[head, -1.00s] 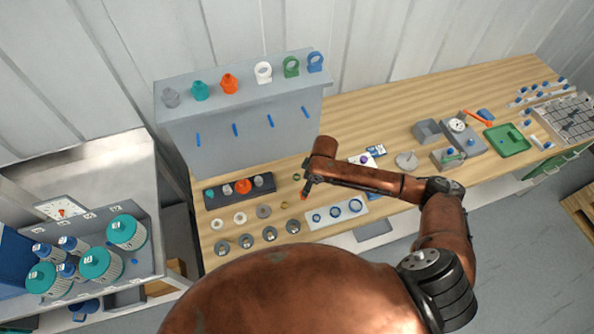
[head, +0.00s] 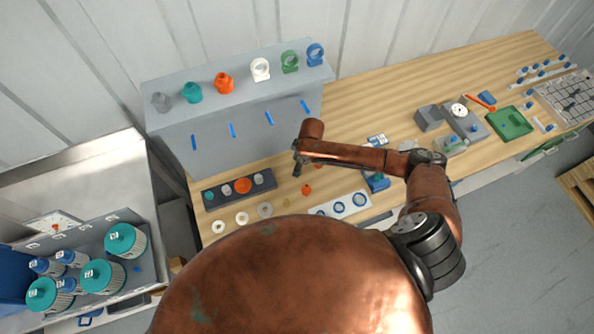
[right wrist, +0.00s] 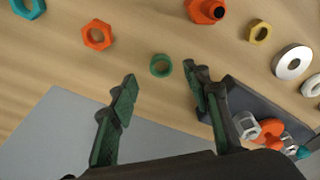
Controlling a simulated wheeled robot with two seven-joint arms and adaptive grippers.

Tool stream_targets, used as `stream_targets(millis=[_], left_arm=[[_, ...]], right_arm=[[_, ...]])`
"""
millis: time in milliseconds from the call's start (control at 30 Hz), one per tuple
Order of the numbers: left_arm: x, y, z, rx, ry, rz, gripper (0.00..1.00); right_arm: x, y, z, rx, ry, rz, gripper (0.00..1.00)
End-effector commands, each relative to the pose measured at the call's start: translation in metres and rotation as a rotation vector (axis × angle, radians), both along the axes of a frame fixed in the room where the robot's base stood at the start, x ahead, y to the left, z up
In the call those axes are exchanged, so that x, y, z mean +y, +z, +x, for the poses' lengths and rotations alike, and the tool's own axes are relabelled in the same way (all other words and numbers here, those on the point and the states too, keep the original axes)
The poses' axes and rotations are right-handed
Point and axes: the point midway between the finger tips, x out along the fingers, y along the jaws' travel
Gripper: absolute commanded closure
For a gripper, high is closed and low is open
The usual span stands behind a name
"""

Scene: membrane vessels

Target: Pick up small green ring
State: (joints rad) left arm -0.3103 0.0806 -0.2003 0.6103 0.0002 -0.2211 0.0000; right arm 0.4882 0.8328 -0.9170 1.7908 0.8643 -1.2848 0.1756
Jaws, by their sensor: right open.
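The small green ring (right wrist: 160,66) lies flat on the wooden table in the right wrist view. It is just beyond my right gripper's fingertips (right wrist: 162,84), roughly in line with the gap between them, and nothing touches it. My right gripper is open and empty. In the head view my right gripper (head: 297,166) hangs over the table in front of the grey stand, and I cannot make out the green ring there. My left gripper is not in view.
Near the ring lie an orange nut (right wrist: 97,35), an orange fitting (right wrist: 207,10), a yellow nut (right wrist: 260,32) and a white ring (right wrist: 292,62). A dark tray (head: 214,202) holding several fittings is close to the right finger. The grey stand (head: 180,140) rises behind.

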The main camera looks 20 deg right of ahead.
Motion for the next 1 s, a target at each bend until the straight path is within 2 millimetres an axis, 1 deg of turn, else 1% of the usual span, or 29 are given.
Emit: stream_targets(millis=[67, 200, 367, 500, 933, 1000], left_arm=[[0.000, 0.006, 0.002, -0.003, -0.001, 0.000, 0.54], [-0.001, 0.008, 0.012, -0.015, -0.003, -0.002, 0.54], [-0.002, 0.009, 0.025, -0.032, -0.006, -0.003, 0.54], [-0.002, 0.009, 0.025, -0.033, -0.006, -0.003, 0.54], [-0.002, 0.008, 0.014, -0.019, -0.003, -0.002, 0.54], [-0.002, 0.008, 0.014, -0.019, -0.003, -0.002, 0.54]], right_arm=[[0.002, -0.011, 0.000, 0.003, -0.001, -0.001, 0.56], [0.004, -0.029, 0.002, 0.001, 0.000, 0.000, 0.56], [0.006, -0.035, 0.003, 0.000, 0.004, 0.000, 0.56], [0.006, -0.035, 0.004, 0.000, 0.005, 0.000, 0.56], [0.007, -0.035, 0.004, -0.001, 0.005, 0.001, 0.85], [0.007, -0.035, 0.004, 0.000, 0.005, 0.000, 0.86]])
